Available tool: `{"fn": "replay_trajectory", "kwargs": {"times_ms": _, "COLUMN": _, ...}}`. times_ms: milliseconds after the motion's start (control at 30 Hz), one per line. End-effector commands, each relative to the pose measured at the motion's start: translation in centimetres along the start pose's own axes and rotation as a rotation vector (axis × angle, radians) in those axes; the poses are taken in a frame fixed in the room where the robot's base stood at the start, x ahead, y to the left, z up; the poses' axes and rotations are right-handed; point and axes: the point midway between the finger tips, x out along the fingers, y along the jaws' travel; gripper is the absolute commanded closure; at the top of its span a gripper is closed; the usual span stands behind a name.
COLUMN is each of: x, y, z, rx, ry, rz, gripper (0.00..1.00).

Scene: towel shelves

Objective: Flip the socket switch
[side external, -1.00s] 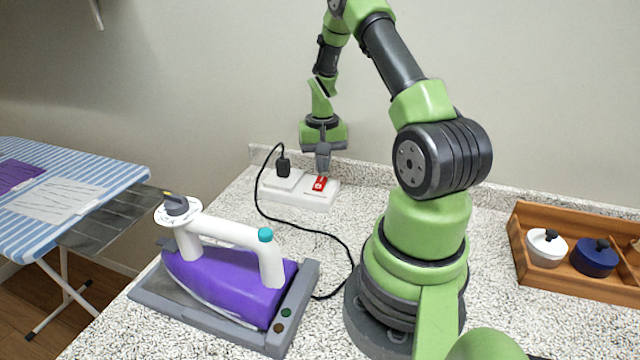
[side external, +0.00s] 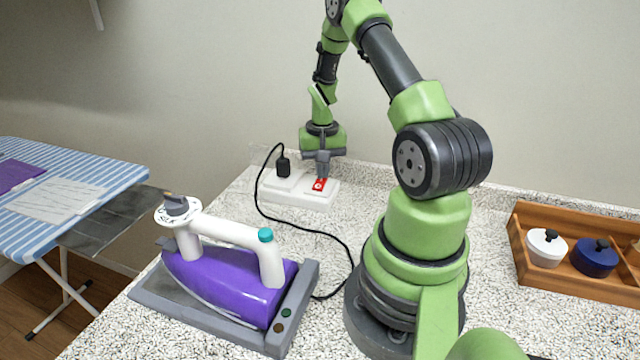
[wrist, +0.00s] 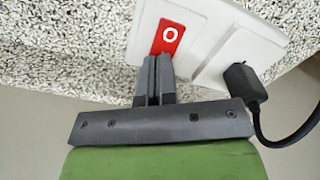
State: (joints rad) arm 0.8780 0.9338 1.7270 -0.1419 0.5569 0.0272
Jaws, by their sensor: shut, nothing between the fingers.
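The white socket block (side external: 310,197) lies on the counter near the back wall, with a red rocker switch (side external: 319,185) on its right part. In the wrist view the red switch (wrist: 168,38) shows a white O mark at its far end. My gripper (side external: 323,176) points down at the switch, shut and empty. In the wrist view the fingertips (wrist: 154,60) are at the near end of the switch and hide that end. I cannot tell whether they touch it. A black plug (side external: 283,167) sits in the left part of the block.
A black cord (side external: 318,232) runs from the plug across the counter. A purple iron (side external: 225,275) rests on a grey stand at front left. A wooden tray (side external: 570,280) with lidded pots is at right. A striped ironing board (side external: 110,180) stands at far left.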

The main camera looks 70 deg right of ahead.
Motion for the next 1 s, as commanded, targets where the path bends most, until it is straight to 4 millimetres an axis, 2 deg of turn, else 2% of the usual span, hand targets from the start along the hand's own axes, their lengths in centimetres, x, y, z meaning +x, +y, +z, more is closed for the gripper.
{"fn": "replay_trajectory", "kwargs": {"times_ms": 567, "x": 0.5, "y": 0.0, "z": 0.0, "rx": 0.0, "ry": 0.0, "rz": 0.0, "gripper": 1.0}}
{"fn": "replay_trajectory", "kwargs": {"times_ms": 1000, "x": -3.0, "y": 0.0, "z": -0.1, "rx": 0.0, "ry": 0.002, "rz": 0.0, "gripper": 1.0}}
